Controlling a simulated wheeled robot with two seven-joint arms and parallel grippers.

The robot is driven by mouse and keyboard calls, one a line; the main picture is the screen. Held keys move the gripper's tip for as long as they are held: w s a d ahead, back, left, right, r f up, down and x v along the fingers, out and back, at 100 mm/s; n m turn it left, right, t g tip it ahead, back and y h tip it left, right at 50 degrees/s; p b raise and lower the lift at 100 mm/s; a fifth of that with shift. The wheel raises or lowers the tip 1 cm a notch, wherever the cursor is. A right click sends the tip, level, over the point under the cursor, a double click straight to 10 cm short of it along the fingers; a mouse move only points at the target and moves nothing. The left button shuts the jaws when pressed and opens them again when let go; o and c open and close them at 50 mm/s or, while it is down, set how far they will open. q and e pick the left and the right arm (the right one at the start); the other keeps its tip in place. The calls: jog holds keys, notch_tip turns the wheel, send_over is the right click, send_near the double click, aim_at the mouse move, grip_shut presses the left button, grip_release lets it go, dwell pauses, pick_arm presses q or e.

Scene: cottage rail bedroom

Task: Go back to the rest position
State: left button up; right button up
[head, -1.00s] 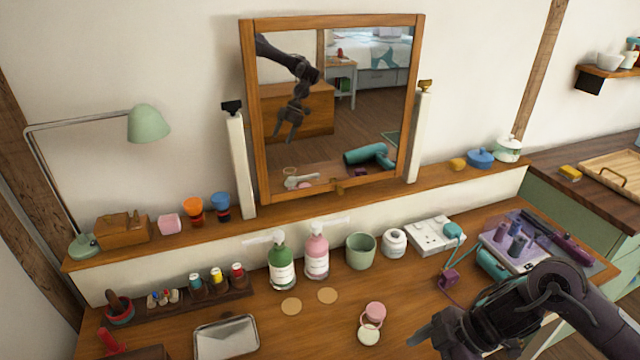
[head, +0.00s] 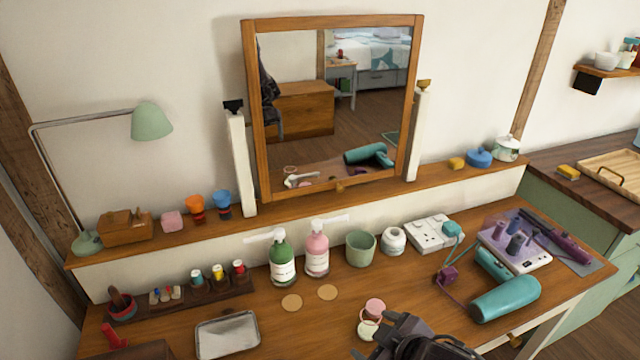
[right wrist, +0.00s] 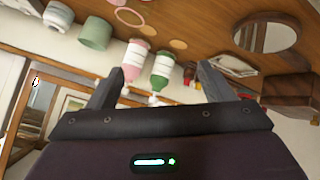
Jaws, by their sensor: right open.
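My right gripper (head: 382,340) shows at the bottom of the head view, low over the front of the wooden dressing table (head: 335,338), just in front of the round pink compact (head: 372,312). In the right wrist view its two fingers (right wrist: 155,88) are spread apart with nothing between them. The pink bottle (right wrist: 134,60) and green bottle (right wrist: 162,68) show beyond the fingertips, apart from them. My left gripper is not in view.
A teal hair dryer (head: 505,297) lies at the right of the table. A metal tray (head: 227,335) is at the front left. The green bottle (head: 282,262), pink bottle (head: 317,255) and green cup (head: 361,248) stand behind. A framed mirror (head: 250,110) stands at the back.

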jog(key=s+d+f+m+g+h, duration=0.3)
jog(key=s+d+m+g+h, duration=0.15)
jog(key=s+d+m, duration=0.6)
jog(key=s+a+f+n+g, duration=0.1)
jog(key=s+f, duration=0.1)
jog(key=f, duration=1.4)
jog(key=s+f+n+g, duration=0.1)
jog(key=s+f, duration=0.2)
jog(key=f, duration=1.3)
jog(key=s+d+f+g, duration=0.1)
jog(key=s+d+f, duration=0.2)
jog(key=s+f, duration=1.3)
jog(key=shift+s+f, duration=0.3)
jog(key=shift+s, duration=0.95)
